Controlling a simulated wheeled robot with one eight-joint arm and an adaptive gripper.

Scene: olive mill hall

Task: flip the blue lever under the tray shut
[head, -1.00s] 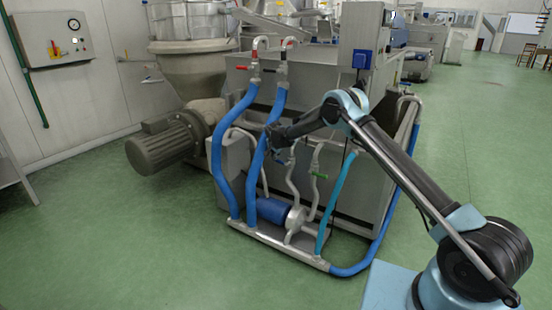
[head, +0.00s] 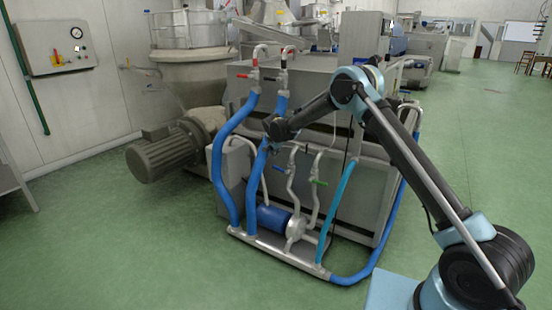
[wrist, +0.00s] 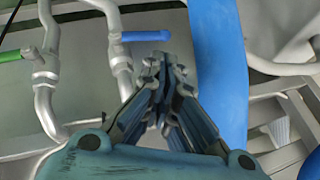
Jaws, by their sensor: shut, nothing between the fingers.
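The blue lever (wrist: 146,36) sticks out sideways from its valve on a grey pipe (wrist: 120,60) in the wrist view, roughly at right angles to the pipe. It shows small in the head view (head: 279,168), below my gripper (head: 268,142). In the wrist view my gripper (wrist: 165,65) is shut and empty, its fingertips just short of the lever's free end in the picture. I see a gap between them; whether they touch in depth cannot be told. No separate tray can be made out clearly above the lever.
A thick blue hose (wrist: 219,70) runs close to the right of my fingers. A green lever (wrist: 12,55) sits on the neighbouring pipe. A blue pump (head: 274,216) and a pipe frame stand below. Green floor is free in front and at left.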

